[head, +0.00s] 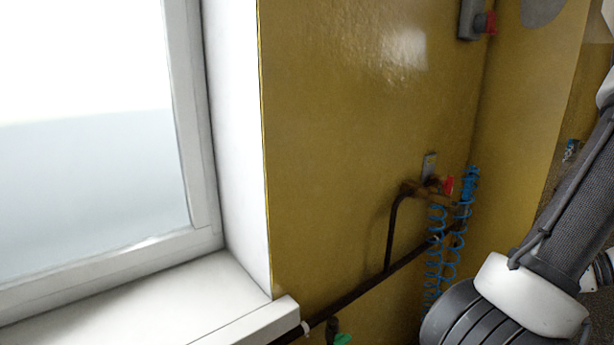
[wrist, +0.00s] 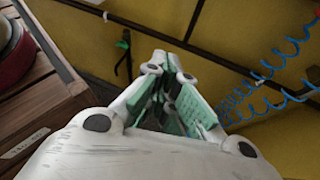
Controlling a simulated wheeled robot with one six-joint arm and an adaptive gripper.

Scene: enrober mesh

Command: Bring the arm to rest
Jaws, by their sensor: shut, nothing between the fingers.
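My gripper (wrist: 172,95) shows in the wrist view, with white links and green pads. Its fingers are closed together and hold nothing. It points toward the yellow wall. In the head view my arm crosses the right side, and the gripper itself is out of that picture.
A yellow wall (head: 350,130) fills the middle, with a dark pipe (head: 365,285), a valve with a red handle (head: 449,185) and coiled blue hose (head: 434,260) beside my arm. A window sill (head: 140,300) is at left. A wooden slatted surface (wrist: 35,95) is at left in the wrist view.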

